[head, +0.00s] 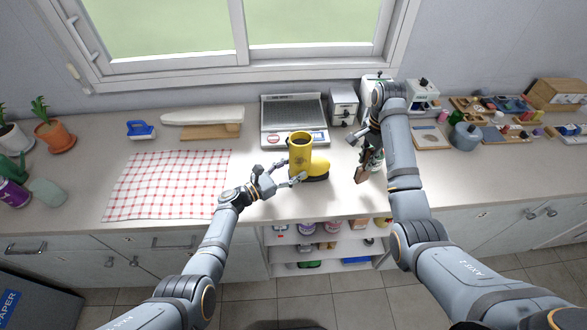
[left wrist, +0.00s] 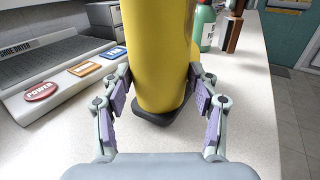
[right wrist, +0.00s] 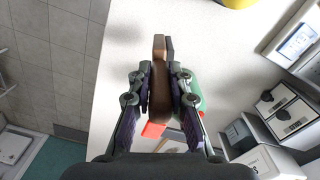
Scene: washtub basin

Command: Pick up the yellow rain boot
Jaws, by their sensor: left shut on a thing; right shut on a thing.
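The yellow rain boot (head: 301,158) is upright at the middle of the counter, in front of the shoe dryer, its toe pointing right. I cannot tell whether its dark sole touches the counter. My left gripper (head: 291,176) is shut on the boot's shaft; the left wrist view shows the yellow shaft (left wrist: 158,50) between its purple pads. My right gripper (head: 369,158) is shut on a brown wooden brush (right wrist: 158,85), held to the right of the boot. The brush also shows in the head view (head: 362,174). Its far end is partly hidden.
The shoe dryer (head: 294,112) stands behind the boot. A green bottle (left wrist: 204,27) is beside the brush. Small items crowd the right end. The counter's front edge is close.

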